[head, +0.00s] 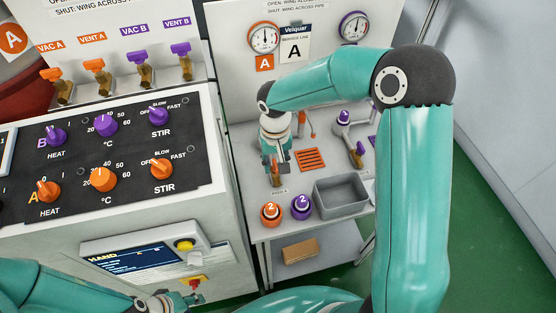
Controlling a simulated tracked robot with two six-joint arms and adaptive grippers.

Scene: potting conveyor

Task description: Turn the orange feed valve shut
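An orange-winged valve (276,180) stands on the grey bench, partly hidden by my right gripper (275,163). The gripper points down at it, with its fingers around or right beside the wing. I cannot tell whether they touch it or how far they are closed, and the wing's angle is hard to read. A matching purple-winged valve (358,155) is to the right. My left gripper (188,300) is low at the bottom edge, near the control cabinet's front, small and partly cut off; its opening is unclear.
A grey tray (341,193) and two round caps marked 2, orange (270,214) and purple (301,207), stand near the bench front. An orange slotted pad (310,159) lies behind. The knob panel (100,160) and several vacuum and vent valves are left.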

